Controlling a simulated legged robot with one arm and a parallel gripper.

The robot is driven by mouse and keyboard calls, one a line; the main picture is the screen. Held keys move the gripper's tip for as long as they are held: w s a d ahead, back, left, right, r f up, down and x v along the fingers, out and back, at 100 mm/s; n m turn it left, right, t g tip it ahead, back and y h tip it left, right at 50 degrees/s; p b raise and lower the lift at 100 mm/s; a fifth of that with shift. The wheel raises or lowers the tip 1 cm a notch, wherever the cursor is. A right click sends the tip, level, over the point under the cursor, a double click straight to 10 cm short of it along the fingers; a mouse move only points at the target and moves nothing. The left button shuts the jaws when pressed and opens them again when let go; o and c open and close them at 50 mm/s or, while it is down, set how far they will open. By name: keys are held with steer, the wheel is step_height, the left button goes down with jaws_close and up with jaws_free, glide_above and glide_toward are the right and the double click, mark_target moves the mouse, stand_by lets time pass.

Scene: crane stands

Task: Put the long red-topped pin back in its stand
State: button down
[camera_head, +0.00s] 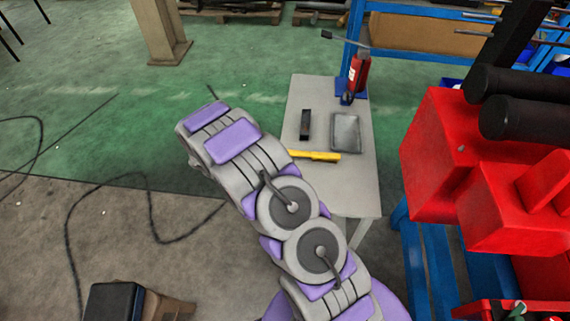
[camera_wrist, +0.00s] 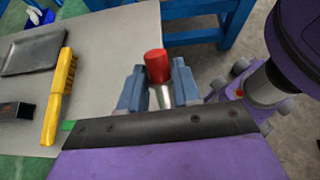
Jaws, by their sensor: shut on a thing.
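The pin's red cylindrical top (camera_wrist: 156,66) shows in the wrist view, with a short length of pale metal shaft below it. My gripper (camera_wrist: 158,84) is shut on the pin, its two blue-grey fingers on either side just below the red top. The lower part of the pin is hidden behind my wrist. In the head view my arm hides the gripper and the pin. I cannot make out the pin's stand for certain in either view.
A grey table (camera_head: 357,190) bears a black block (camera_head: 305,125), a dark tray (camera_head: 345,132) and a yellow-handled brush (camera_head: 315,156). Large red machinery (camera_head: 432,150) is close on the right. Open floor lies left, with loose cables.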

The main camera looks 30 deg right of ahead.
steer(key=shift+w+a+r+n+t+h+b, duration=0.8)
steer(key=shift+w+r+n+t+h, duration=2.9)
steer(key=shift+h, duration=0.8)
steer(key=shift+t, duration=0.3)
steer(key=f+b, duration=0.1)
steer(key=f, duration=0.3)
steer(key=d+f+b, duration=0.1)
steer(key=f, duration=0.1)
steer(key=shift+w+f+b, duration=0.1)
steer(key=shift+f+b, duration=0.15)
steer(key=shift+b, duration=0.05)
steer(key=shift+d+f, duration=0.1)
steer(key=shift+d, duration=0.4)
